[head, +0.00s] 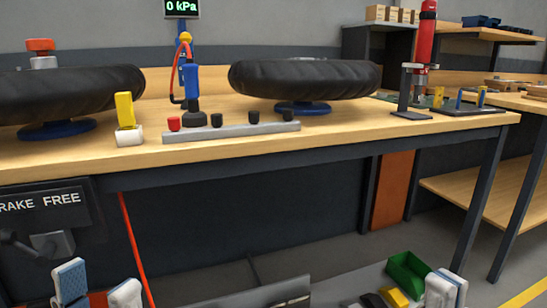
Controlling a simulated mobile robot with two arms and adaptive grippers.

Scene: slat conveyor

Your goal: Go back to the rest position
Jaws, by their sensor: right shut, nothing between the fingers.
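My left gripper (97,279) shows at the bottom left of the head view. Its two pale fingers stand apart with nothing seen between them, so it is open. My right gripper (445,283) shows at the bottom right, its fingers close together, shut and empty. Both grippers appear low in the picture, below the wooden bench top (220,146), and touch nothing that I can see. The lower parts of both grippers are cut off by the picture's edge.
Two black tyres (305,77) (65,92) rest on blue stands on the bench. Between them are a grey rail (232,132) with caps and a blue tool (192,83). A green bin (408,273) and a yellow piece (394,298) are left of my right gripper.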

